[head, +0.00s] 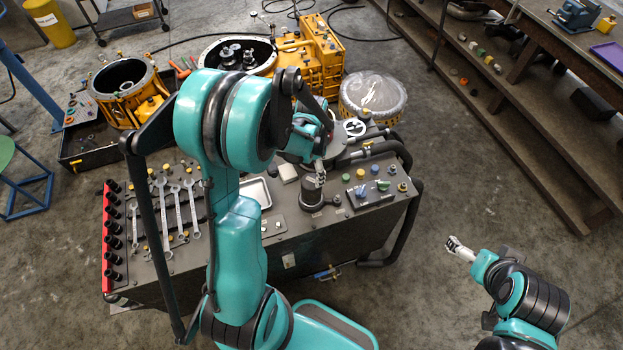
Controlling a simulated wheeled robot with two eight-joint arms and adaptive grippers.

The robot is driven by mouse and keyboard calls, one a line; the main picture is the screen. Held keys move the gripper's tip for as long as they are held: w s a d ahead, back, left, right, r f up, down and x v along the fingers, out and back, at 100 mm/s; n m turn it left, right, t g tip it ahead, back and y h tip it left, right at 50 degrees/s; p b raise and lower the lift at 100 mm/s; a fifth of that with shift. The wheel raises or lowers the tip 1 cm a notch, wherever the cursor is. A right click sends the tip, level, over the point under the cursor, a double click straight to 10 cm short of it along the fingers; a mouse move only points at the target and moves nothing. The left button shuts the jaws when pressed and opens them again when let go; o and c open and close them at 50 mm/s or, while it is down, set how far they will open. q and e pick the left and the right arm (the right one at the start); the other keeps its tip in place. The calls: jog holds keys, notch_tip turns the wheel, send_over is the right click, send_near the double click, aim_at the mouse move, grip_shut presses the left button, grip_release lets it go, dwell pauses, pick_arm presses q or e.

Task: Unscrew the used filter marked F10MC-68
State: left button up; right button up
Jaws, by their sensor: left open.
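A dark cylindrical part (311,196) stands upright on the grey workbench cart, right of its middle; it looks like the filter, but no marking can be read. My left gripper (320,172) is open just above the top of this cylinder, slightly to its right. I cannot tell whether its fingers touch the cylinder. The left arm hides much of the cart's middle. My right gripper (454,244) hangs over bare floor right of the cart, well away from the cylinder; its fingers are too small to judge.
The cart holds wrenches (177,208), a red socket rail (108,240), a shallow tray (257,192) and small coloured parts (382,185). Behind stand a yellow gearbox housing (325,55) and a wrapped drum (374,95). Wooden shelving (530,130) stands right. Floor between is clear.

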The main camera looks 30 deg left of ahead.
aim_at(311, 180)
pick_arm(q)
jog(key=shift+r+m, duration=0.15)
jog(key=shift+m, duration=0.95)
notch_tip(311, 180, down, 8)
jog(key=b, duration=0.7)
jog(key=shift+r, duration=0.1)
grip_shut()
jog(key=shift+n+b, duration=0.4)
jog(key=shift+n, duration=0.4)
jog(key=n, duration=0.2)
jog(key=shift+n+b, duration=0.3)
jog(key=shift+n, duration=0.1)
